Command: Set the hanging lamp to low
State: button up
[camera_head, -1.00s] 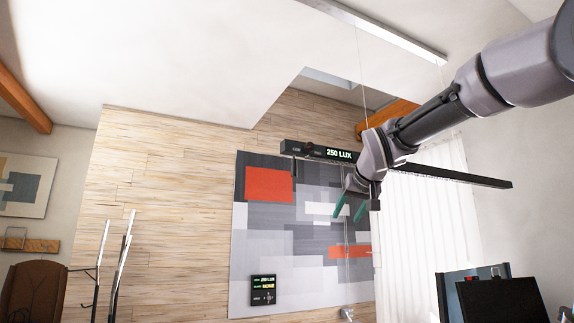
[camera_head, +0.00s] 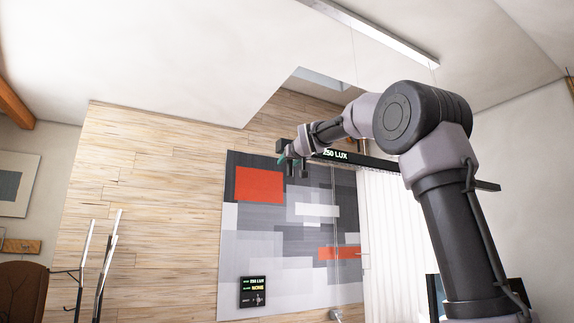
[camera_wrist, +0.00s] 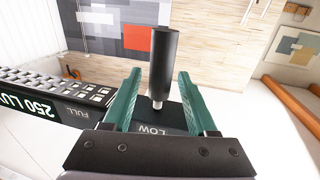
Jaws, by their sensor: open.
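The hanging lamp (camera_head: 385,162) is a long dark bar with a lit "250 LUX" readout; it also shows in the wrist view (camera_wrist: 60,95). Its end carries the words "FULL" and "LOW". A black cylindrical handle (camera_wrist: 164,55) on a short metal stem stands by the "LOW" lettering in the wrist view. My gripper (camera_wrist: 159,76) has two green fingers, open, one on each side of this handle with gaps visible. In the head view my gripper (camera_head: 286,161) is at the lamp's left end and hides the handle and labels there.
A small black wall panel (camera_head: 252,291) reads "250 LUX" and "NONE". A grey and red patterned panel (camera_head: 290,215) covers the wall behind the lamp. A ceiling rail (camera_head: 375,35) and thin wires are above. A metal stand (camera_head: 95,265) is at lower left.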

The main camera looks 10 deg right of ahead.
jog(key=shift+w+a, duration=0.1)
jog(key=shift+w, duration=0.95)
grip_shut()
dwell(0.7)
